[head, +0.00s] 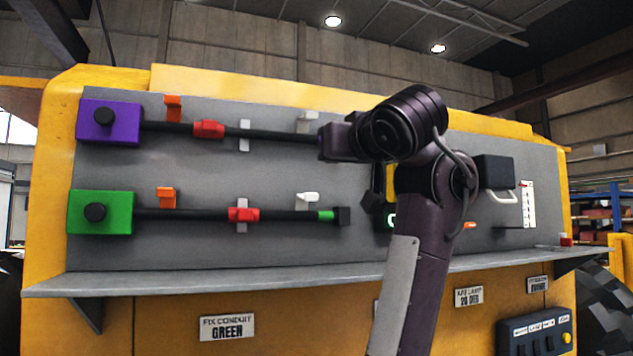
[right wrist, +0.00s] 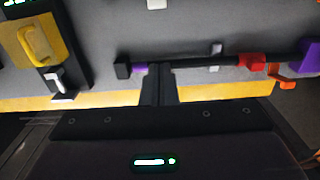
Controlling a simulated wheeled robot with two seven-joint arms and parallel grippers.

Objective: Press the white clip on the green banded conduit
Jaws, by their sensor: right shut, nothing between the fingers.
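The green banded conduit (head: 275,216) is the lower dark bar in the head view, running from a green box (head: 100,212) to a dark end block, with a green band (head: 326,215) near that end. Its white clip (head: 307,200) stands up above the bar just left of the band. A white piece at the top edge of the right wrist view (right wrist: 157,3) may be this clip. My right gripper (head: 336,142) is shut and empty, up at the right end of the upper conduit. Its dark fingers (right wrist: 158,86) overlap that conduit near its purple band. My left gripper is not in view.
The upper conduit runs from a purple box (head: 108,122), with its own pale clip (head: 307,121). Orange levers and red sleeves sit along both bars. A yellow handle (right wrist: 37,45) is beside the bars. A grey shelf (head: 200,284) juts out below. A placard (head: 227,327) reads "FIX CONDUIT GREEN".

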